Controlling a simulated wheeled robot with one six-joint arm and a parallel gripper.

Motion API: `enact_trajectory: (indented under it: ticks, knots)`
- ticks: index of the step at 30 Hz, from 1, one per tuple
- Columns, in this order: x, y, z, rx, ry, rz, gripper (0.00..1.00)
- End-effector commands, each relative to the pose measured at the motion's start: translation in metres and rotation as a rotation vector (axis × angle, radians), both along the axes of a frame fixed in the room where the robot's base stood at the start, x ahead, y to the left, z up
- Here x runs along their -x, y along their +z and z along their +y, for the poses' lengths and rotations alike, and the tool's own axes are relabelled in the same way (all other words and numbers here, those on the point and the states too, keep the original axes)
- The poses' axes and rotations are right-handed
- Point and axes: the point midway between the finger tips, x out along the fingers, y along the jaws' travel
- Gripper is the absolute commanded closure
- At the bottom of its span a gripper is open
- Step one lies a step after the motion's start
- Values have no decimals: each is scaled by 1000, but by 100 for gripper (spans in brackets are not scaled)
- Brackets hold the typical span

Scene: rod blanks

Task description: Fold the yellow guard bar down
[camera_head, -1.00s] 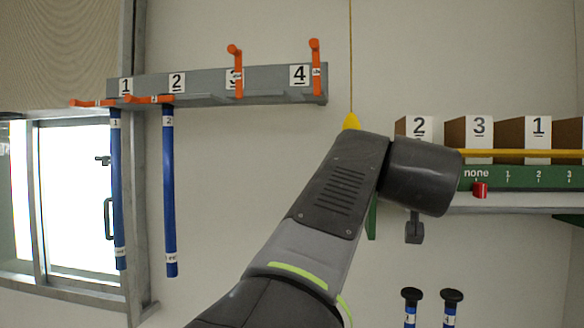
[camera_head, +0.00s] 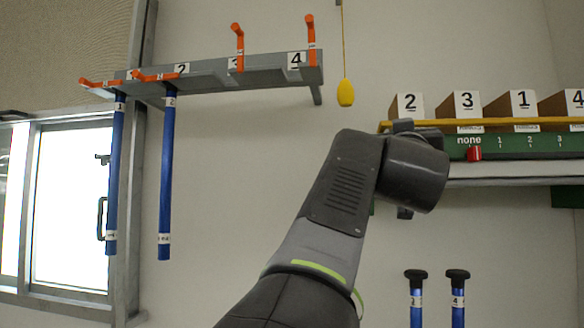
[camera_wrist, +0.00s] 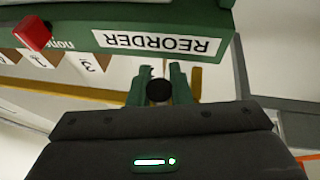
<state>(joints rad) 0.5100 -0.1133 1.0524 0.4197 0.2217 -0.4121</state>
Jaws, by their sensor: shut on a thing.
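The yellow guard bar (camera_head: 500,124) runs nearly level across the front of the numbered boxes, above the green rail (camera_head: 520,146). Its left end shows beside my wrist. In the wrist view a yellow strip (camera_wrist: 70,91) passes behind my fingers, and a short yellow piece shows right of them. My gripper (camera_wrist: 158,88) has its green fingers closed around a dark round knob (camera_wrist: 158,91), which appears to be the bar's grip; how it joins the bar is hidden. In the head view my wrist hides the fingers.
A yellow pull (camera_head: 345,92) hangs on a cord. Blue rods (camera_head: 166,180) hang from a grey rack at left; two more stand below.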

Motion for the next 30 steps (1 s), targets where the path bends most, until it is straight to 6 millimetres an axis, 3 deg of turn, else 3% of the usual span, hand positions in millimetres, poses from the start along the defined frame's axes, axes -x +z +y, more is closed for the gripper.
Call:
enact_trajectory:
  ticks: [2, 15, 30]
  knots:
    - [-1, -11, 0, 9, 1, -33, 100]
    - [-4, -9, -1, 40, 1, -168, 100]
    - [-5, -6, -1, 47, 0, -195, 100]
